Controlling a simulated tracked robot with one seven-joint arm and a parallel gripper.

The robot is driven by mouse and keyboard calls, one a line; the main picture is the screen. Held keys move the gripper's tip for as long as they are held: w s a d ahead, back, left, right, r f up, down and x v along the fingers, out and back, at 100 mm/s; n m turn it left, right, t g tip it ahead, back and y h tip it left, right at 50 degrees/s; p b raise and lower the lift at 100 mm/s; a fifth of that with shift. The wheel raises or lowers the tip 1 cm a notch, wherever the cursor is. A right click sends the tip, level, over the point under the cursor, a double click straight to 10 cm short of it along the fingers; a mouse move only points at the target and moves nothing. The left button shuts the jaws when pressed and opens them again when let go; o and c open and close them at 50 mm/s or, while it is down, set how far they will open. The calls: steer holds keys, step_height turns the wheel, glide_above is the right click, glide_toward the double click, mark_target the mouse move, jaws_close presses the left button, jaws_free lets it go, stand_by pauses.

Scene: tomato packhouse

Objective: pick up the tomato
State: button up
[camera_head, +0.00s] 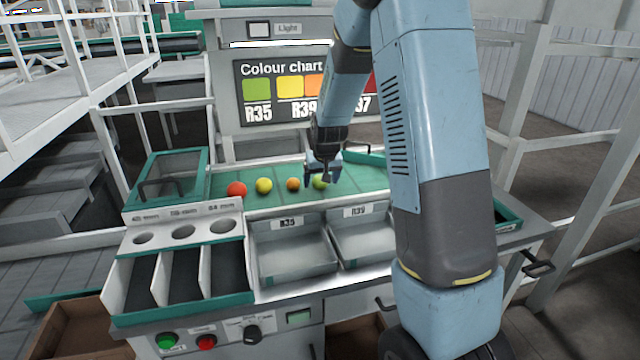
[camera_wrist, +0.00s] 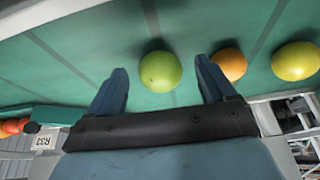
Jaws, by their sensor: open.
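Several tomatoes lie in a row on the green belt (camera_head: 350,178). From left to right in the head view they are a red tomato (camera_head: 236,189), a yellow tomato (camera_head: 264,185), an orange tomato (camera_head: 293,184) and a green tomato (camera_head: 320,183). My gripper (camera_head: 322,183) is over the green tomato and partly hides it. In the wrist view my gripper (camera_wrist: 164,80) is open, and the green tomato (camera_wrist: 160,71) shows between and just beyond its fingertips. The orange tomato (camera_wrist: 229,65) is close beside the right finger. The yellow tomato (camera_wrist: 295,61) is farther right.
A colour chart (camera_head: 300,90) stands behind the belt. Trays labelled R35 (camera_head: 292,262) and R39 (camera_head: 362,240) are in front of it. A sizing panel with round holes (camera_head: 183,231) and a green-framed box (camera_head: 168,180) are at left. White railings flank the station.

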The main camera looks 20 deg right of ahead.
steer(key=shift+w+f, duration=0.25)
steer(key=shift+f, duration=0.35)
steer(key=c, duration=0.8)
steer(key=shift+r, duration=0.15)
steer(key=shift+c, duration=0.2)
steer(key=shift+r, duration=0.35)
step_height(320, 180, up, 2)
steer(key=shift+r, duration=0.25)
steer(key=s+r, duration=0.9)
steer(key=s, duration=0.5)
steer(key=shift+r, duration=0.3)
